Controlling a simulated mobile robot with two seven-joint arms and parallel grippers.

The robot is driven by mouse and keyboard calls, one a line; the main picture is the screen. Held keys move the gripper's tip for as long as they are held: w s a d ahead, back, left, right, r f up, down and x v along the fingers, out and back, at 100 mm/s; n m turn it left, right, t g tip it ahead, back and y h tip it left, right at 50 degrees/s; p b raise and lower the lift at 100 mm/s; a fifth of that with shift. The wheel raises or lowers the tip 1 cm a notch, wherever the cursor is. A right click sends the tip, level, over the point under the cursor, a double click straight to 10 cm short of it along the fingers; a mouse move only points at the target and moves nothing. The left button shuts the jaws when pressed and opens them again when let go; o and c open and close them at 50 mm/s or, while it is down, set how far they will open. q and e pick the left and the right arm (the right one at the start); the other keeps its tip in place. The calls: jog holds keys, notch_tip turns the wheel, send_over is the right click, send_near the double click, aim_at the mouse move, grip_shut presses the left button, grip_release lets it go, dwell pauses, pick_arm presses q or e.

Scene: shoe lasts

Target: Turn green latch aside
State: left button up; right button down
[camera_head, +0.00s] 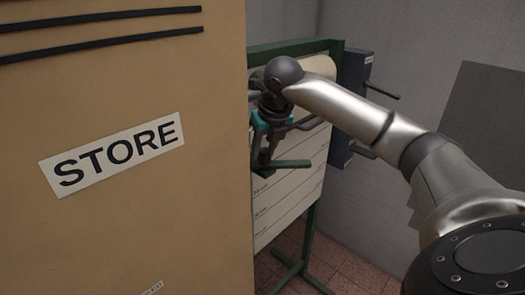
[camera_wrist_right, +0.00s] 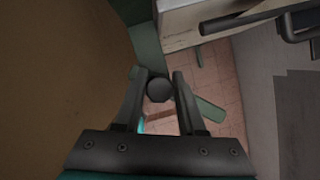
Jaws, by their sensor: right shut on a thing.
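The green latch (camera_head: 289,164) is a flat bar at the front of a white lined board in the head view. In the right wrist view the latch (camera_wrist_right: 209,109) runs slantwise behind my fingers, with its middle partly hidden. A dark round knob (camera_wrist_right: 159,90) stands between the fingers and appears to belong to the latch. My right gripper (camera_wrist_right: 160,78) is shut on this knob. In the head view my right gripper (camera_head: 265,157) points down at the latch beside the brown cabinet. My left gripper is not in view.
A tall brown cabinet (camera_head: 120,220) marked STORE fills the left, close to my gripper. The white board (camera_head: 285,205) hangs in a green frame (camera_head: 308,235). A dark blue box (camera_head: 354,75) with protruding handles stands behind. Tiled floor (camera_head: 345,252) is open lower right.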

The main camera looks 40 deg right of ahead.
jog(key=shift+m+h, duration=0.5)
jog(key=shift+m, duration=0.9)
jog(key=shift+d+m, duration=0.1)
jog(key=shift+m, duration=0.2)
jog(key=c, duration=0.5)
grip_release()
jog(key=p+v, duration=0.1)
jog(key=v, duration=1.4)
jog(key=shift+w+a+r+p, duration=0.2)
jog(key=shift+p, duration=0.2)
jog(key=shift+g, duration=0.3)
